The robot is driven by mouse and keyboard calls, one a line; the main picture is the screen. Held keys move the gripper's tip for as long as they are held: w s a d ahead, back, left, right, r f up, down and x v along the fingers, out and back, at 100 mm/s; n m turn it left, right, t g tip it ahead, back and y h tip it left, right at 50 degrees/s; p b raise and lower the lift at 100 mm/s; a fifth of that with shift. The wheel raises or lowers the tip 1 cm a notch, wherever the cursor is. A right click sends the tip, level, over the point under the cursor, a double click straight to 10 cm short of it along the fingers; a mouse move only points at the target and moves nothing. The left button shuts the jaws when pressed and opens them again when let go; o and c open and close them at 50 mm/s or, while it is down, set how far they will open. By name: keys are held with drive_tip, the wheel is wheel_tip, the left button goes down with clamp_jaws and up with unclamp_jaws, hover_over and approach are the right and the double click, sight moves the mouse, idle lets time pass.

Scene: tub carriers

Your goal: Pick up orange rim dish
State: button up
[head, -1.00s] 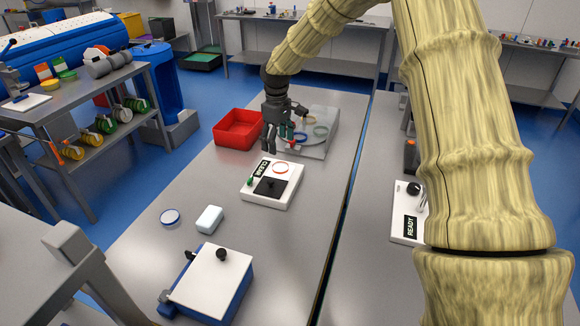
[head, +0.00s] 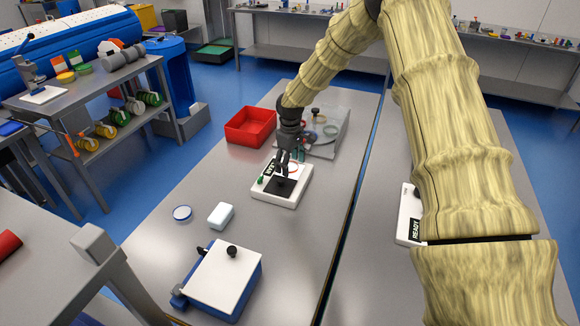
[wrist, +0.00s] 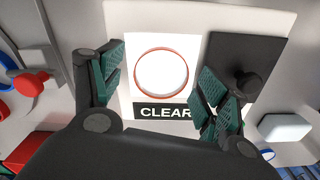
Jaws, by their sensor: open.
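The orange rim dish (wrist: 162,94) is a white round dish with a thin orange-red rim. It lies on a white board (wrist: 200,12) beside a "CLEAR" label (wrist: 163,111) and a black plate with a knob (wrist: 262,62). In the head view the dish (head: 293,168) is partly hidden behind my gripper (head: 283,170). My gripper is open and empty over the board. In the wrist view the dish shows between the two green-padded fingers of my gripper (wrist: 160,88), touching neither. The height gap is hard to tell.
A blue-rimmed dish (head: 182,213), a white block (head: 221,215) and a blue box with white lid (head: 222,278) lie in front. Bare table (head: 300,240) is at right.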

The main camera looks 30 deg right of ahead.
drive_tip(key=shift+f, duration=0.1)
drive_tip(key=c, duration=1.1)
